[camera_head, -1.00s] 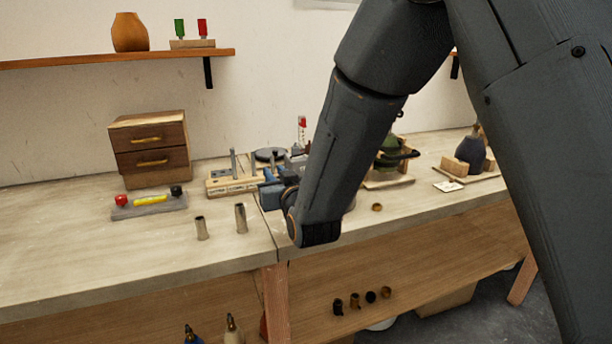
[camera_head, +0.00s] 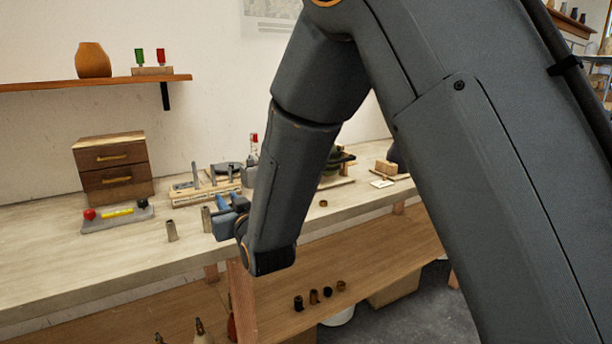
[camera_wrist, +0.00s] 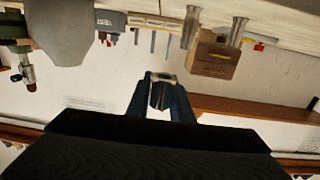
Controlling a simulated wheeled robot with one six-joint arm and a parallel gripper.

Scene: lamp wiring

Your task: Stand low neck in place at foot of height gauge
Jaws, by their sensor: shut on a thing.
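My gripper (camera_wrist: 162,98) is shut on a short grey metal neck (camera_wrist: 162,92), seen in the wrist view, which is upside down. In the head view my gripper (camera_head: 224,214) has blue fingers just right of a standing neck; the held neck is not clear there. Two other metal necks stand upright on the bench, one at the left (camera_head: 172,231) and one by my fingers (camera_head: 206,219). A pale wooden base with upright rods of several heights (camera_head: 205,188), which looks like the height gauge, is behind my gripper. My forearm hides part of the bench to its right.
A two-drawer wooden box (camera_head: 115,171) stands at the back left, with a grey tray (camera_head: 118,217) holding red, yellow and black pieces before it. A small brass ring (camera_head: 323,203) lies to the right. The bench front left is clear.

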